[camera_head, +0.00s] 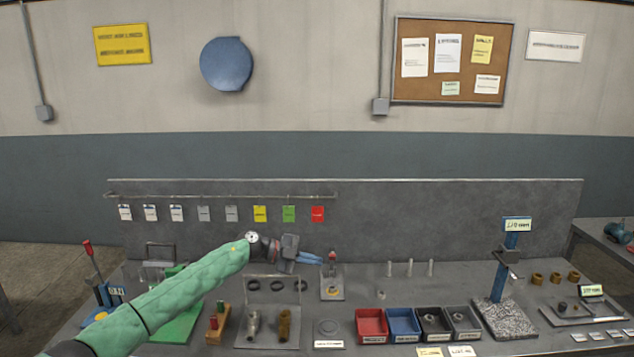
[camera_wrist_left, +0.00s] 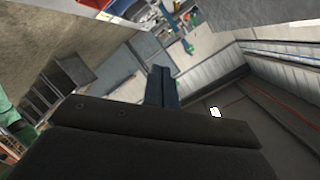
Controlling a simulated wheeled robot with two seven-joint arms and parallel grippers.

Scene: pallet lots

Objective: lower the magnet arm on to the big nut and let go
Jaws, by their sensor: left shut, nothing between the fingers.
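My left gripper (camera_head: 318,259) is shut and empty above the middle of the bench, its blue fingers pointing right. Its dark fingers also show together in the left wrist view (camera_wrist_left: 160,85). I cannot make out for certain which part is the magnet arm. Several brass-coloured nuts (camera_head: 556,278) lie at the right of the bench; which is the big nut is unclear. My right gripper is not in view.
Red (camera_head: 371,338) and blue (camera_head: 404,336) bins stand at the front middle beside dark bins. A blue post stand (camera_head: 497,282) rises from a speckled base at right. A red-handled lever device (camera_head: 90,262) stands at left. A grey back panel (camera_head: 450,220) closes the rear.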

